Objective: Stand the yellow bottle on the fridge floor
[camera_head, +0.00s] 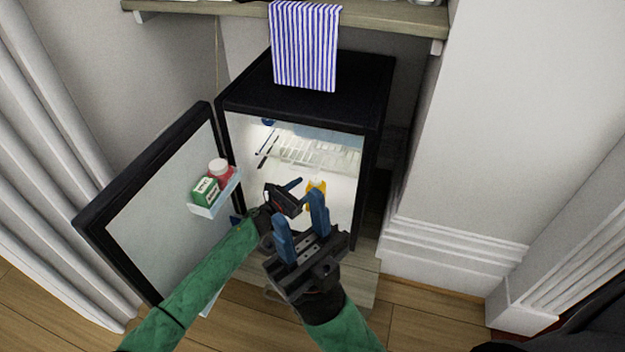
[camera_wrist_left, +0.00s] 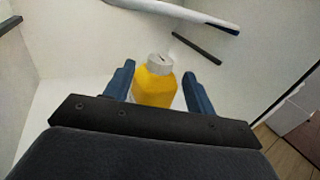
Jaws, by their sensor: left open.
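The yellow bottle (camera_head: 316,187) with a white cap stands upright inside the open fridge (camera_head: 305,78), near the front of its white floor. It also shows in the left wrist view (camera_wrist_left: 156,86), between my left gripper's two blue fingers; its base is hidden behind the gripper body. My left gripper (camera_head: 290,192) is open, just inside the fridge opening at the bottle's left in the head view. My right gripper (camera_head: 303,226) is open and empty, in front of the fridge and nearer to the head camera, hiding part of the bottle's lower side.
The fridge door (camera_head: 160,205) stands open to the left, with a door shelf (camera_head: 214,197) holding a green box (camera_head: 205,190) and a red jar (camera_head: 220,171). A wire rack (camera_head: 315,150) lies deeper inside. A striped towel (camera_head: 305,45) hangs above.

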